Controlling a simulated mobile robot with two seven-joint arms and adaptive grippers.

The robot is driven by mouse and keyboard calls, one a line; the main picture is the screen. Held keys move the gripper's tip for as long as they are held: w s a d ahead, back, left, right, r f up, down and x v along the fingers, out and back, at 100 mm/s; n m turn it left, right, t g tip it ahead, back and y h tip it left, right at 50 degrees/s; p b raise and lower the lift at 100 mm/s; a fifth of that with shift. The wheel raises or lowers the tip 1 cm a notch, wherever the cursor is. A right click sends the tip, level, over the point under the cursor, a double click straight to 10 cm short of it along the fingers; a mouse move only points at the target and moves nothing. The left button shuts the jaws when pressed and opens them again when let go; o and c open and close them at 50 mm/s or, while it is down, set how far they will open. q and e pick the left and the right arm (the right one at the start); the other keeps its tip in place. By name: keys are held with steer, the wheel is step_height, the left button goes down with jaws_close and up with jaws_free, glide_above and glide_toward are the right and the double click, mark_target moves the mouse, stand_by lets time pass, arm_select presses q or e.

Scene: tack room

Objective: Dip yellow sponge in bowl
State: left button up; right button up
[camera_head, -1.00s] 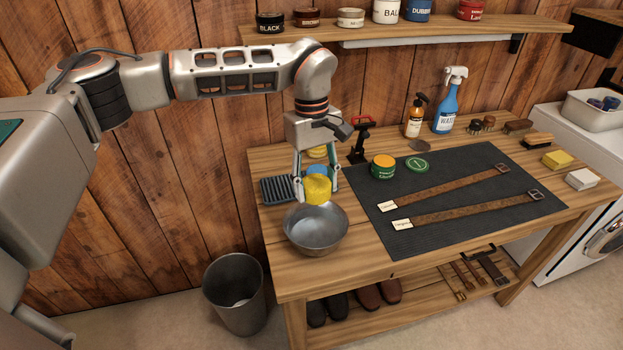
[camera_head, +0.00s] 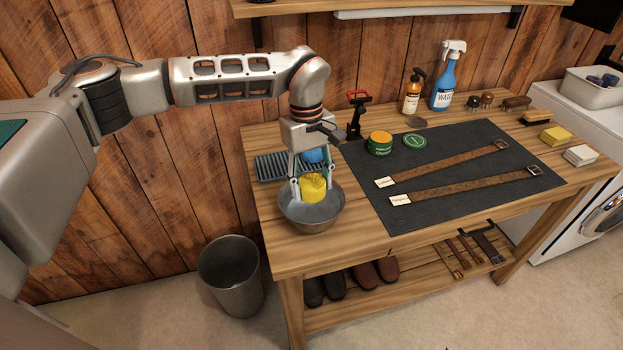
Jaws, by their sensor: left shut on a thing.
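The yellow sponge (camera_head: 313,187) is held between the fingers of my left gripper (camera_head: 312,190), which is shut on it. The metal bowl (camera_head: 311,214) stands at the left front of the wooden workbench. The sponge is at the bowl's opening, its lower part appearing inside the rim. I cannot tell whether it touches the bottom or any liquid. My right gripper is not in view.
A metal bin (camera_head: 231,275) stands below on the floor.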

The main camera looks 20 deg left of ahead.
arm_select(q)
steer(key=shift+f, duration=0.85)
steer(key=shift+f+b, duration=0.8)
steer(key=shift+f, duration=0.9)
